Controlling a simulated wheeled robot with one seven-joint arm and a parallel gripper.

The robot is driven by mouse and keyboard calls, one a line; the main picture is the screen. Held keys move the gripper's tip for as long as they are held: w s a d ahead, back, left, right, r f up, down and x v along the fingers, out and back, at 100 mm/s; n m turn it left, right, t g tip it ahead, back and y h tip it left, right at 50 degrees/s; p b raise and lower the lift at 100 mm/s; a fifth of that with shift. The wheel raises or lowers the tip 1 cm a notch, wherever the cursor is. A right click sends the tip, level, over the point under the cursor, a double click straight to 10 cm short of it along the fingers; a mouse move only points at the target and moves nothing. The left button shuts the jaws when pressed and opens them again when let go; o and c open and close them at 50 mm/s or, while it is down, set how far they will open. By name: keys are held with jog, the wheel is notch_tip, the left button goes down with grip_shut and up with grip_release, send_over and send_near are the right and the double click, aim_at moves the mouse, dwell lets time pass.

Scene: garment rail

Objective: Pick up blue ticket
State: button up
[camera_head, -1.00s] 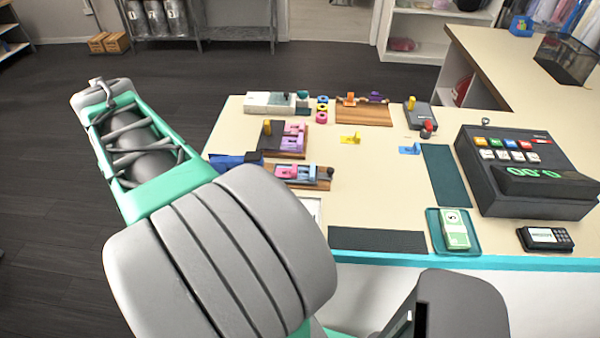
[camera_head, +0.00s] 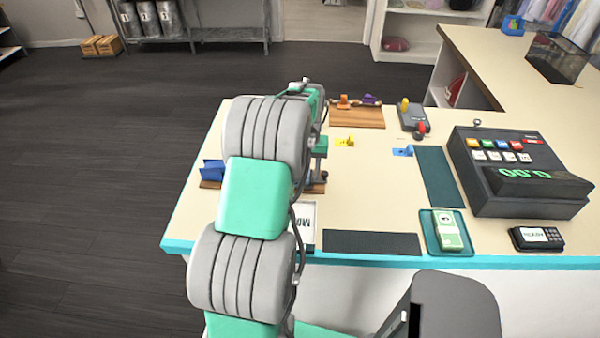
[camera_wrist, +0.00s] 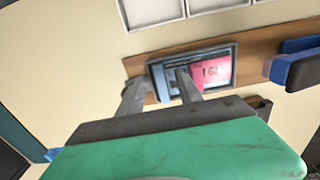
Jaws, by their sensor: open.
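A small blue ticket (camera_head: 403,151) lies on the counter left of a dark mat in the head view. A blue bit at the lower left of the wrist view (camera_wrist: 53,154) seems to be the same ticket, mostly hidden by my gripper's body. My gripper (camera_wrist: 160,76) is open and points down over a wooden rack (camera_wrist: 225,46) that holds a pink ticket (camera_wrist: 213,72) and a light-blue piece. The fingers look empty; whether they touch the rack is unclear. In the head view my arm hides most of this rack. The blue ticket is well to the gripper's right there.
A yellow ticket (camera_head: 344,142) lies left of the blue one. Dark mats (camera_head: 440,176) and (camera_head: 372,243), a cash register (camera_head: 520,170), a teal tray (camera_head: 428,243) and a wooden board (camera_head: 357,118) surround a clear cream middle. A dark-blue block (camera_wrist: 305,68) stands beside the rack.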

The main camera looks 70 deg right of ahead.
jog(key=shift+f, duration=0.25)
grip_shut()
dwell(0.4)
